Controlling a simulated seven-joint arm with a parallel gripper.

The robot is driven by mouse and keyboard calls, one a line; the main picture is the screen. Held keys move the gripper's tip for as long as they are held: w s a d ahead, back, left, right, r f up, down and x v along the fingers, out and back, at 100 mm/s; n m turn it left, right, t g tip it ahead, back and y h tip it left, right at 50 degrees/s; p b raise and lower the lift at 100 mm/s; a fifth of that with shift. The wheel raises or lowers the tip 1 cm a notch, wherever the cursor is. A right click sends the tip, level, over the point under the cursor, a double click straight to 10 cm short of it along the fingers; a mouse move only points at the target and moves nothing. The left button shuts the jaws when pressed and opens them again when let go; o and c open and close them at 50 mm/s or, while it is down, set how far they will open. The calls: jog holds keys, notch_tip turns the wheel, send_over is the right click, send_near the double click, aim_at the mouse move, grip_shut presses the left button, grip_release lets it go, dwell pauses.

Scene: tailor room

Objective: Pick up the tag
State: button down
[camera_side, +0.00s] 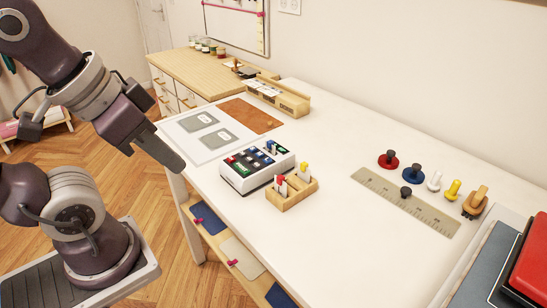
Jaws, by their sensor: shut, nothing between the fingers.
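My gripper (178,165) is shut and empty. It hangs at the left, over the table's left edge, apart from everything on the table. I cannot tell for certain which thing is the tag. Two grey rectangles with small white labels, one farther back (190,123) and one nearer (212,140), lie flat on a white sheet (175,132) just beyond my gripper. A small wooden box (292,200) to the right of my gripper holds upright red (281,182) and yellow (303,168) pieces with white parts, too small to make out.
A white tray (236,187) of dark blocks stands between my gripper and the wooden box. A brown board (250,114) and a wooden rack (285,101) are behind. A ruler (425,211) and several knobbed pieces lie right. The table's middle is clear.

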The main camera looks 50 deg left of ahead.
dwell(0.4)
jog(key=c, duration=1.3)
grip_release()
jog(key=w+a+r+n+g, duration=0.1)
jog(key=w+r+n, duration=0.2)
jog(key=w, duration=0.4)
jog(key=n+g, duration=0.5)
jog(key=n, duration=1)
send_over(270, 141)
notch_tip(270, 141, down, 14)
jog(key=shift+s+r, duration=0.1)
jog(key=shift+r, duration=0.05)
notch_tip(270, 141, down, 7)
jog(key=shift+f, duration=0.1)
